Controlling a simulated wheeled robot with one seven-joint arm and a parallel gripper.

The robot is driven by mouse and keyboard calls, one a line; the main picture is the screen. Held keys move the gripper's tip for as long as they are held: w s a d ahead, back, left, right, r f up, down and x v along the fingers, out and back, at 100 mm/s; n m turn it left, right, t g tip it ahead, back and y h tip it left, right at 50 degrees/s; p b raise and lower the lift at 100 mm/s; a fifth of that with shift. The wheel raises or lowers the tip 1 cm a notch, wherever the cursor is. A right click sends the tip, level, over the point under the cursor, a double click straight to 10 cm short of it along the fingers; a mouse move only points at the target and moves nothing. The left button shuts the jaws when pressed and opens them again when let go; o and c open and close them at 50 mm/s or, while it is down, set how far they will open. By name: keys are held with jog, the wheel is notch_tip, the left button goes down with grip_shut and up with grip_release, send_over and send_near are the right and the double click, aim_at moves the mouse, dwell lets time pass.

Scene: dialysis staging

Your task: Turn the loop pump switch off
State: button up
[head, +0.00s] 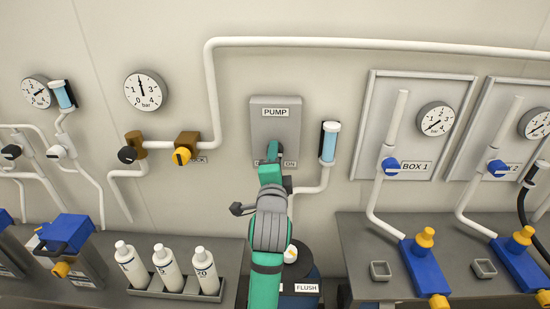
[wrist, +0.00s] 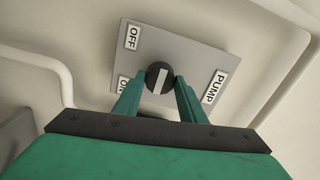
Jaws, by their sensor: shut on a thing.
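The pump switch panel (head: 275,117) is a grey box on the wall, labelled PUMP at its top. Its ON label shows at lower right in the head view; the OFF label is mostly hidden by my gripper (head: 270,158). In the wrist view, the round black knob (wrist: 154,72) sits on the grey plate (wrist: 180,52), with OFF at upper left, ON at lower left and PUMP at right. A white bar on the knob runs roughly up and down in that picture. My gripper (wrist: 163,82) is shut on the knob, one finger on each side. In the head view, my gripper hides the knob.
A yellow-handled valve (head: 182,156) and a gauge (head: 146,90) are to the left. White pipe (head: 380,43) runs above. Bottles (head: 167,268) stand on the counter below left; a FLUSH container (head: 300,288) is below.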

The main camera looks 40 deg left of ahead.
dwell(0.4)
jog(key=o, duration=1.1)
jog(key=shift+c, duration=0.2)
jog(key=shift+s, duration=0.1)
jog(key=v, duration=1)
jog(key=shift+s+d, duration=0.15)
jog(key=shift+s, duration=0.15)
jog(key=shift+f, duration=0.1)
